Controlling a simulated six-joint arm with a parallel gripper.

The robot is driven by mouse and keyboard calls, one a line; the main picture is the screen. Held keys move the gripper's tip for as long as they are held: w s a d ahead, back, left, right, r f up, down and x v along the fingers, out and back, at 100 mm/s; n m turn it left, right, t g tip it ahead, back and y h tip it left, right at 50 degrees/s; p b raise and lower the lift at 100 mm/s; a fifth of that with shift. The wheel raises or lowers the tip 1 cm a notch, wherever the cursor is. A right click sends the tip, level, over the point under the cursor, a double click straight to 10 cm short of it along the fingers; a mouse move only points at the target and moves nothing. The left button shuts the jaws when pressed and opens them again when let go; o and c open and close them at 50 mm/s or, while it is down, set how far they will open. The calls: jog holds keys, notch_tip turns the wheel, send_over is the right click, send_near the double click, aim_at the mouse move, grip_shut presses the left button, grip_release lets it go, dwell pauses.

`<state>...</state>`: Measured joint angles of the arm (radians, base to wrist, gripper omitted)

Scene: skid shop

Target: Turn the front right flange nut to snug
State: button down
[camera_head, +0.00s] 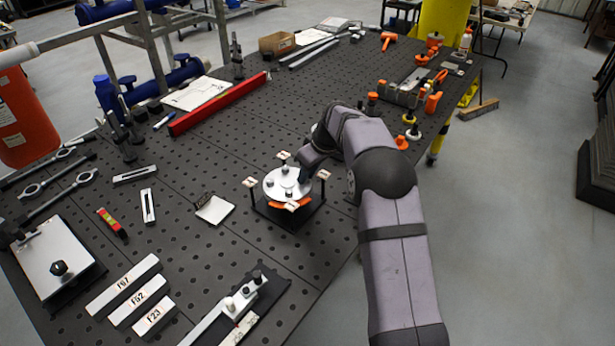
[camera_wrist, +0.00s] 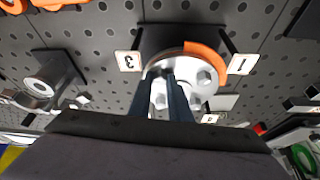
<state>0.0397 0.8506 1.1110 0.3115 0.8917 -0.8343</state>
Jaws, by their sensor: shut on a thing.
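A round silver flange (camera_head: 273,190) sits on a dark square base, with several nuts on its top face and an orange part showing below it. It also shows in the wrist view (camera_wrist: 213,65). My gripper (camera_head: 304,175) is at the right side of the flange in the head view. In the wrist view its two dark fingers (camera_wrist: 176,82) point down at the flange, close together, shut on a flange nut. That nut is mostly hidden by the fingers.
Small white number tags on posts stand around the flange, such as tag 3 (camera_wrist: 128,61) and tag 1 (camera_wrist: 243,64). A white plate (camera_head: 215,210) lies to the left. A red bar (camera_head: 220,103) lies farther back. Perforated table is clear just behind the flange.

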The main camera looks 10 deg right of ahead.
jog(key=m, duration=0.1)
jog(key=m+h, duration=0.1)
jog(key=m, duration=0.2)
jog(key=shift+a+r+t+h, duration=0.1)
jog(key=shift+a+t+h, duration=0.2)
jog(key=shift+t, duration=0.1)
jog(key=m+h, duration=0.1)
jog(key=m, duration=0.4)
jog(key=shift+a+h, duration=0.15)
jog(key=shift+h, duration=0.25)
jog(key=shift+m, duration=0.3)
jog(key=c, duration=1.6)
grip_release()
jog(key=shift+c, duration=0.2)
jog(key=shift+s, duration=0.15)
